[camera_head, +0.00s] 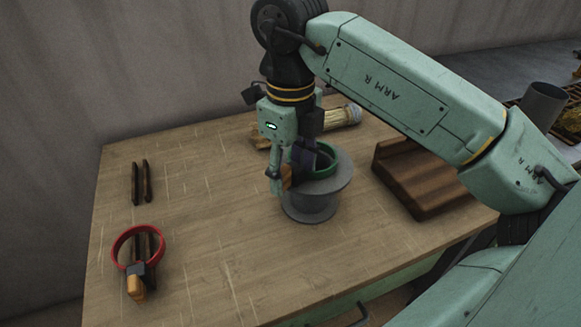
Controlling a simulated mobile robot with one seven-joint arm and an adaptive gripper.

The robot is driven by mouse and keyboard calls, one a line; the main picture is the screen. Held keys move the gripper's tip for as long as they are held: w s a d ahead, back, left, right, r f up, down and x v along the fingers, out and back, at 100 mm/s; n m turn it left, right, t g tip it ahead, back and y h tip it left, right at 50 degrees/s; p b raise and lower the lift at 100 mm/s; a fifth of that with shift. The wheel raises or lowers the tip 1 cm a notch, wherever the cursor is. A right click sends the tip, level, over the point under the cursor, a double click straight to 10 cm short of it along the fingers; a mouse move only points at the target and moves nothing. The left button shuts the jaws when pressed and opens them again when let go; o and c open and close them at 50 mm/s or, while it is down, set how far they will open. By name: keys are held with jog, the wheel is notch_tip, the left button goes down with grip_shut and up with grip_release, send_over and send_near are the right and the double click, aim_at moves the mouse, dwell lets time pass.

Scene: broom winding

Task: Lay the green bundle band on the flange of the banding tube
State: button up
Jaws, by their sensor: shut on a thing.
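The banding tube (313,207) is a grey spool shape standing upright on the table, with a wide flange (335,185) at its top. The green bundle band (325,173) is a ring that appears level, over the flange; I cannot tell whether it touches it or hovers just above. My gripper (286,179) points down at the flange's left side. It is shut on the green band at its brown-orange tab (287,183). My gripper's fingers hide the left part of the ring and of the flange.
A red band (115,245) with a black and orange tab lies around a dark slotted holder at the front left. Two dark upright strips (141,182) stand behind it. A pale bristle bundle (342,116) lies behind my gripper. A brown wooden block (420,180) stands right of the tube.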

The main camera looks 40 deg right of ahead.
jog(key=o, duration=1.2)
jog(key=shift+o, duration=0.2)
notch_tip(320, 180, up, 8)
jog(key=shift+f, duration=0.25)
